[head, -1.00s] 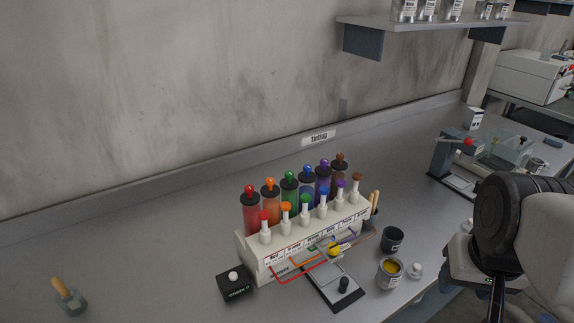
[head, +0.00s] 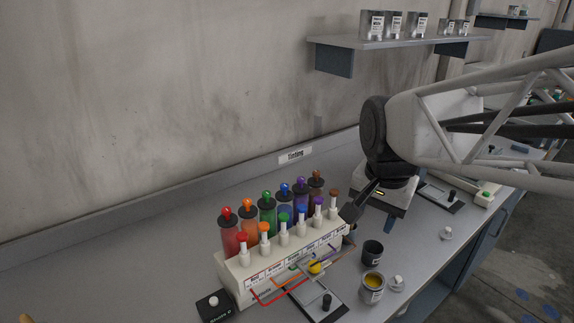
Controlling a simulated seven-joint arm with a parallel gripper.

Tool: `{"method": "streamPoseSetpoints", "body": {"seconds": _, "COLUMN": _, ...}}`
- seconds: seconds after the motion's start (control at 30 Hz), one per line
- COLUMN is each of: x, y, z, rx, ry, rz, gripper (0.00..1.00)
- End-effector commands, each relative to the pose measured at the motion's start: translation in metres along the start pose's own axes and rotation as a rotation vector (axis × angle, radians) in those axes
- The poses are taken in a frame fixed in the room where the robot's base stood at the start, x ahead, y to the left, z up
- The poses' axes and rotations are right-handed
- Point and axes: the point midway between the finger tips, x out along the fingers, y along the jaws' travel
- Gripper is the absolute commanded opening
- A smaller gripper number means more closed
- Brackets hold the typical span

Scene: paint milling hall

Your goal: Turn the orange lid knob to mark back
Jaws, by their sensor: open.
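A tinting dispenser (head: 237,287) stands on the bench with a back row of colored canisters, each with a black lid and a colored knob. The orange lid knob (head: 247,202) tops the orange canister (head: 249,231), second from the left. Any marks around it are too small to read. A second orange knob (head: 264,227) sits on a white valve in the front row. My gripper (head: 353,212) is beside the right end of the dispenser, well right of the orange lid knob and touching nothing that I can make out. Its fingers are dark and partly hard to see.
A black cup (head: 372,252), a can of yellow paint (head: 372,288) and a white-knobbed piece (head: 397,284) stand right of the dispenser. A black box (head: 214,306) is at its front left. A shelf with cans (head: 395,42) hangs above.

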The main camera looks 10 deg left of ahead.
Motion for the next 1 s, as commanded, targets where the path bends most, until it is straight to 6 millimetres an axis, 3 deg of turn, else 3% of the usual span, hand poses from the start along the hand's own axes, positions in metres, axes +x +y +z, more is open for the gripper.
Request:
{"method": "streamPoseSetpoints", "body": {"seconds": 0.33, "x": -0.001, "y": -0.112, "z": -0.014, "rx": 0.239, "ry": -0.051, "rz": 0.030, "gripper": 0.49}}
{"method": "streamPoseSetpoints", "body": {"seconds": 0.7, "x": 0.011, "y": -0.234, "z": 0.000, "rx": 0.495, "ry": -0.081, "rz": 0.085, "gripper": 0.49}}
{"method": "streamPoseSetpoints", "body": {"seconds": 0.83, "x": 0.015, "y": -0.265, "z": 0.008, "rx": 0.562, "ry": -0.084, "rz": 0.101, "gripper": 0.49}}
{"method": "streamPoseSetpoints", "body": {"seconds": 1.0, "x": 0.018, "y": -0.286, "z": 0.015, "rx": 0.610, "ry": -0.084, "rz": 0.112, "gripper": 0.49}}
